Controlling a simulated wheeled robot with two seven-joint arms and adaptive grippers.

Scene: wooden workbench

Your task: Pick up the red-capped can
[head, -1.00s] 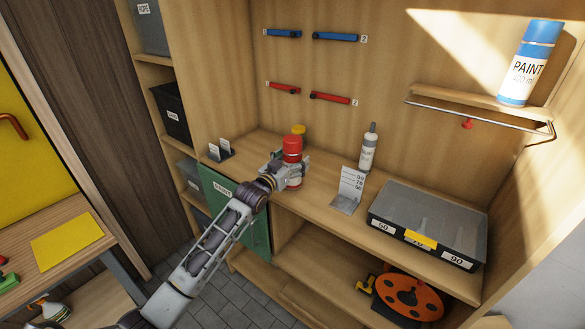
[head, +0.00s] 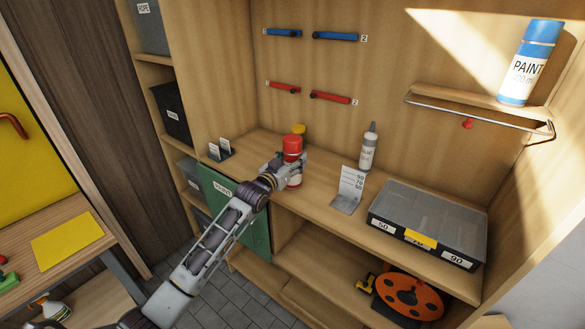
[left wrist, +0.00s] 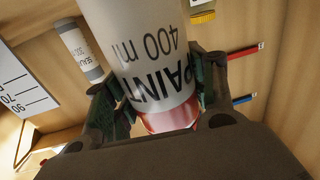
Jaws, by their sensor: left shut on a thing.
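The red-capped can (head: 292,144) stands upright at the workbench shelf, with a white body partly hidden by my gripper. My left gripper (head: 291,168) is shut around the can's body. In the left wrist view the can (left wrist: 145,50) fills the middle, its white label reading PAINT 400 ml upside down. The left gripper's fingers (left wrist: 160,95) press on it from both sides there. I cannot tell whether the can's base touches the shelf. My right gripper is out of view.
A yellow-capped item (head: 299,130) stands right behind the can. A sealant bottle (head: 368,148), a number card stand (head: 349,190) and a grey organizer case (head: 430,218) are to the right. A small label holder (head: 221,150) stands to the left. A blue-capped paint can (head: 530,62) sits on the upper shelf.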

